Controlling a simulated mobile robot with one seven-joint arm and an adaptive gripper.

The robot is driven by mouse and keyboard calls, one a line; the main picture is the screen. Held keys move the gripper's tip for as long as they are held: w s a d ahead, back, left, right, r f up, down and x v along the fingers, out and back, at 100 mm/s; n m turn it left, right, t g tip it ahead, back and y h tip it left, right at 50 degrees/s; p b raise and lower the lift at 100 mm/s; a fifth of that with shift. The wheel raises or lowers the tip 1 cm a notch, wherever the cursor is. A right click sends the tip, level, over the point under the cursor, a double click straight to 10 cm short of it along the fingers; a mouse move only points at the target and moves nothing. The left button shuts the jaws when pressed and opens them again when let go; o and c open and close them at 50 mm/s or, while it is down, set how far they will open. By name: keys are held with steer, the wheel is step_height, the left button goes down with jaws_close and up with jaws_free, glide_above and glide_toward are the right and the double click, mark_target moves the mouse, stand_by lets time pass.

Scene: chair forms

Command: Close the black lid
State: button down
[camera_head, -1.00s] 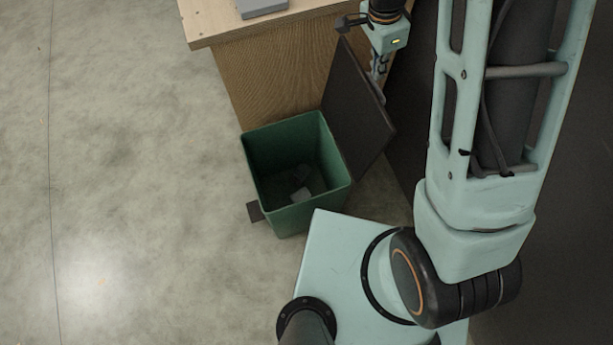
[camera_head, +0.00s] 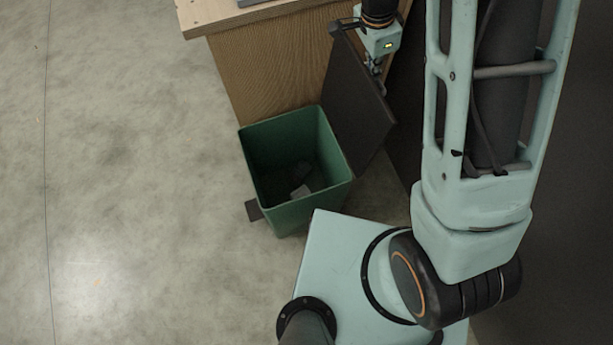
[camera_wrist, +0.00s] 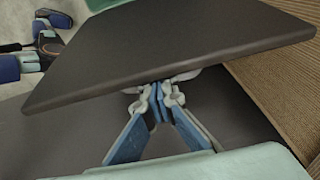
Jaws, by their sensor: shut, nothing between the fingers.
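The black lid (camera_head: 358,95) stands raised at the right side of the green bin (camera_head: 292,216), whose top is open. In the wrist view the lid (camera_wrist: 170,45) crosses the upper part as a tilted dark panel. My gripper (camera_head: 378,72) is on the lid's far side from the bin opening, partly hidden by the lid. In the wrist view my gripper (camera_wrist: 158,97) has its fingertips together, holding nothing, close to the lid's underside in the picture. I cannot tell whether they touch it.
A wooden cabinet (camera_head: 270,70) stands behind the bin, with its light top edge near the lid's upper corner. A dark surface (camera_head: 575,200) lies to the right. A few small grey pieces (camera_head: 301,191) lie in the bin. The concrete floor (camera_head: 120,180) at left is clear.

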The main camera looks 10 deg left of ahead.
steer(key=s+a+f+b, duration=0.1)
steer(key=s+a+f, duration=0.3)
steer(key=s+a, duration=0.4)
steer(key=s+a+f+b, duration=0.1)
steer(key=s+a+f, duration=0.4)
steer(key=a, duration=0.7)
steer(key=shift+s+a+f+b, duration=0.15)
steer(key=shift+s+a+b, duration=0.25)
steer(key=shift+s, duration=1)
stand_by(0.6)
step_height(320, 180, up, 10)
steer(key=w+p, duration=0.1)
steer(key=p, duration=0.7)
steer(key=shift+w+a+g, duration=0.15)
steer(key=shift+a+g, duration=0.05)
steer(key=shift+g, duration=0.1)
steer(key=shift+d, duration=0.1)
